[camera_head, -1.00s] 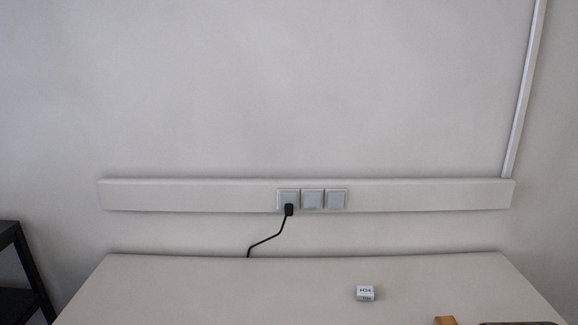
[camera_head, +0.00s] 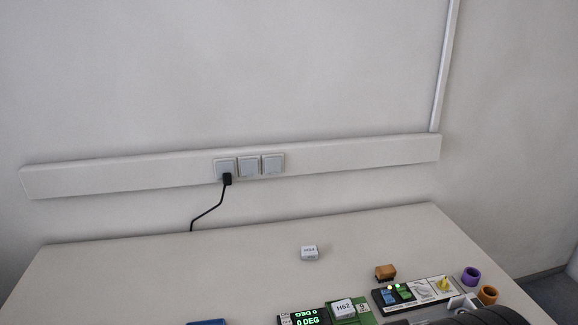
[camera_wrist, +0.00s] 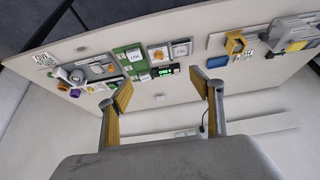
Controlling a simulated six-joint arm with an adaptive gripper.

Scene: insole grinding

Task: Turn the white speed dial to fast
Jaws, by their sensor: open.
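The control panel (camera_head: 386,298) lies at the lower right of the table in the head view. It carries blue and green buttons, a pale white dial (camera_head: 422,290) and a yellow knob (camera_head: 443,284) to the dial's right. The dial's setting is too small to read. In the wrist view the panel (camera_wrist: 98,70) shows at the left, beyond my left finger, too small to pick out the dial clearly. My gripper (camera_wrist: 160,88) is open and empty, its yellow-padded fingers well apart and clear of the table objects.
Purple (camera_head: 471,276) and orange (camera_head: 488,294) rings stand right of the panel. A brown block (camera_head: 385,272) is behind it. A small white labelled box (camera_head: 309,252) lies farther back. The table's left half is largely clear.

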